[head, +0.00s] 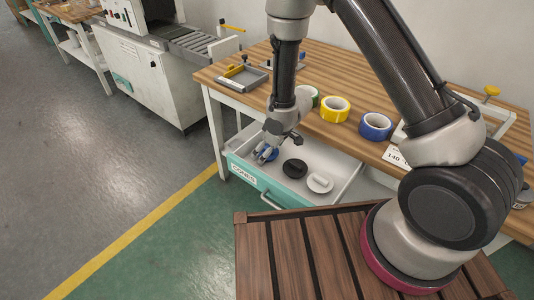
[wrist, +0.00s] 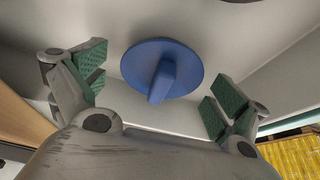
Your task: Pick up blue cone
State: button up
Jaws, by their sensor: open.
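The blue cone (head: 271,154) shows there only partly, behind the fingers.
A black cone (head: 295,169) and a white cone (head: 320,183) lie to the right in the drawer. Tape rolls, yellow (head: 335,109) and blue (head: 375,126), stand on the wooden table (head: 338,135) above. The drawer walls are close around my gripper.

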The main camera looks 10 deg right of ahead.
jog(key=c, duration=1)
jog(key=shift+o, duration=0.2)
